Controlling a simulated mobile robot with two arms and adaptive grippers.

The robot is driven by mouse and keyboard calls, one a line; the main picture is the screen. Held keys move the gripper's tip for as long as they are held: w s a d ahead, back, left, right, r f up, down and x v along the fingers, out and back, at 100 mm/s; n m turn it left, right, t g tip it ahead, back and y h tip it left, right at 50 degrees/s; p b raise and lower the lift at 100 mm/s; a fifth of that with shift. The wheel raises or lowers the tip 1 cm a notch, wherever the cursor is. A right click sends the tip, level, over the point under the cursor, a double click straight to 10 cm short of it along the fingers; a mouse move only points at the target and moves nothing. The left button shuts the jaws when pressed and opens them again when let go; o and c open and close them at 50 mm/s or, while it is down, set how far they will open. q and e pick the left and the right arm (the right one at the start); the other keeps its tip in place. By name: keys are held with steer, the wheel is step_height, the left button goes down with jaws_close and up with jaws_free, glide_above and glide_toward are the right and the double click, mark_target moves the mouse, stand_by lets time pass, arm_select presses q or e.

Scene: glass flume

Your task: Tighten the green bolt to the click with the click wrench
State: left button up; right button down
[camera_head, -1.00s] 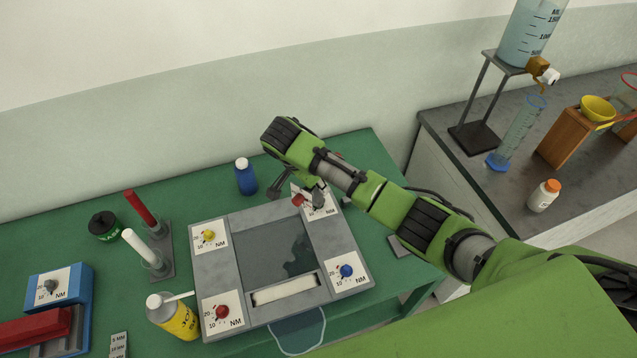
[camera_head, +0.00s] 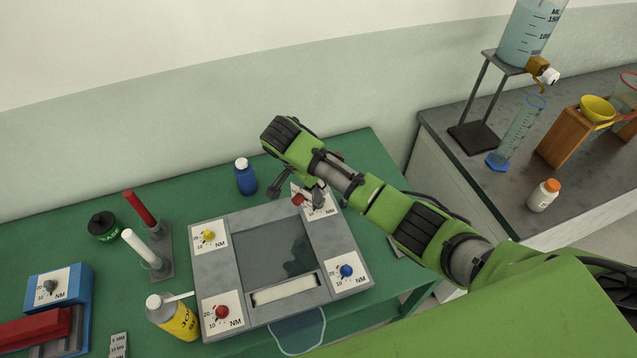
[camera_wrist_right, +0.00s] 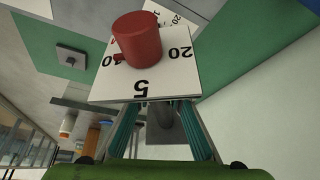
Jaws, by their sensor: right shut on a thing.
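My right gripper (camera_head: 311,187) reaches over the back right corner of the grey frame (camera_head: 283,318). It is shut on a tool that I take to be the click wrench. In the wrist view, a white scale plate with 5, 10 and 20 (camera_wrist_right: 141,90) and a red knob (camera_wrist_right: 138,42) sit just beyond the teal fingers (camera_wrist_right: 158,128). The red knob also shows in the head view (camera_head: 298,199). Below it is a white NM card (camera_head: 322,211) on the frame's corner. I cannot make out the green bolt; the gripper and tool cover that corner. My left gripper is not in view.
The frame's other corners carry yellow (camera_head: 208,235), red (camera_head: 221,312) and blue (camera_head: 346,271) knobs. A blue bottle (camera_head: 246,179) stands behind the frame. A yellow bottle (camera_head: 180,322) and a rack with red and white rods (camera_head: 162,262) stand left.

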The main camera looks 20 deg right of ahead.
steer(key=shift+r, duration=2.55)
